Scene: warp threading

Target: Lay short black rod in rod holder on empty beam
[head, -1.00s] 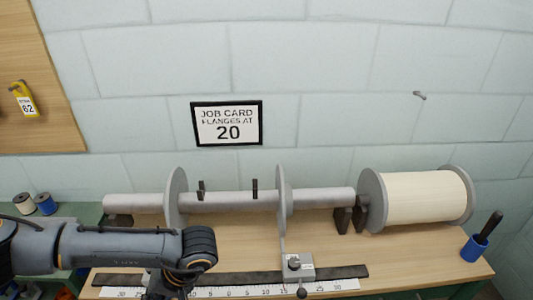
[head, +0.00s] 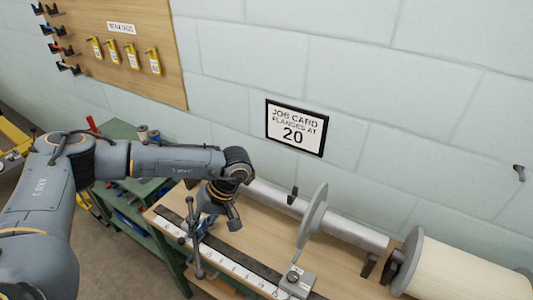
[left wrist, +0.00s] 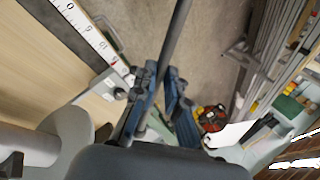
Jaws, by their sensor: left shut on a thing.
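My left gripper (head: 206,222) hangs low over the front left of the bench, by the ruler. In the left wrist view its blue-grey fingers (left wrist: 164,82) are shut on a slim dark rod (left wrist: 179,32), which runs past the fingers to the top edge. The empty grey beam (head: 357,232) lies along the back of the bench with a round flange (head: 313,215). One black rod holder (head: 292,195) stands up on the beam. My arm hides the beam's left part. My right gripper is not in view.
A ruler (head: 240,272) runs along the bench front, with a grey stop block (head: 297,280) on it. A wound cream beam (head: 470,270) sits at right. A job card (head: 295,128) reading 20 hangs behind. A green side table (head: 115,130) stands at left.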

